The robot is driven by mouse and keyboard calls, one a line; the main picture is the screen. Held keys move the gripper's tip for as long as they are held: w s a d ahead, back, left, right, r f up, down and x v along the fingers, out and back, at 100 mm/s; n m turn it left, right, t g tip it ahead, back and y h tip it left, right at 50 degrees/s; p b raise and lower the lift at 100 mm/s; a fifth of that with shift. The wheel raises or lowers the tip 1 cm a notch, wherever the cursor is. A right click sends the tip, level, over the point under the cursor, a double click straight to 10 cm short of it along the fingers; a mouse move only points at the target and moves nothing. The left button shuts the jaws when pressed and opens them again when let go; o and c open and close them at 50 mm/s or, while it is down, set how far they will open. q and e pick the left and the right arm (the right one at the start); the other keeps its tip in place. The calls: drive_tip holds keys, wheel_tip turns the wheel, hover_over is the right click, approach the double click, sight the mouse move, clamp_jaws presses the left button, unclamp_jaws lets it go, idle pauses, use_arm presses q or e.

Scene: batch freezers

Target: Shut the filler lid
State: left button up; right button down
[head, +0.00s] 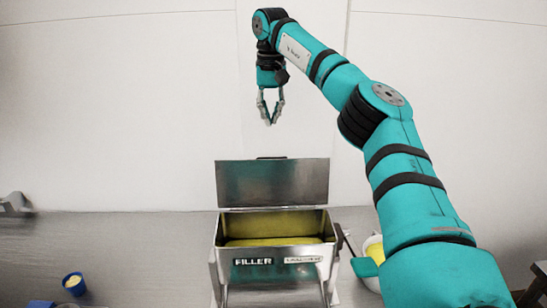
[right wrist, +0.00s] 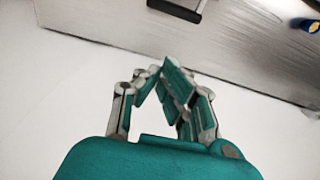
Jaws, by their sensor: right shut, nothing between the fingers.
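The filler (head: 312,255) is a steel box on legs with a "FILLER" label on its front and yellow content inside. Its flat metal lid (head: 272,184) stands open, upright at the back edge, with a dark handle on its top edge. My right gripper (head: 270,121) points down, high above the lid and clear of it. Its fingers are shut and empty. In the right wrist view the fingers (right wrist: 160,70) meet at the tips, and the dark handle (right wrist: 178,9) shows at the top. My left gripper is not seen.
A blue cup (head: 73,284) with pale yellow content stands on the grey counter (head: 120,245) at left. A bowl with yellow content (head: 375,250) is right of the filler, partly hidden by my right arm. A grey object (head: 13,203) is cut off at the left edge.

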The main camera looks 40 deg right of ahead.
wheel_tip(320, 180, down, 9)
drive_tip(key=s+a+p, duration=0.1)
drive_tip(key=s+p, duration=0.1)
idle(0.7)
drive_tip(key=shift+a, duration=0.1)
drive_tip(key=shift+s+r, duration=0.1)
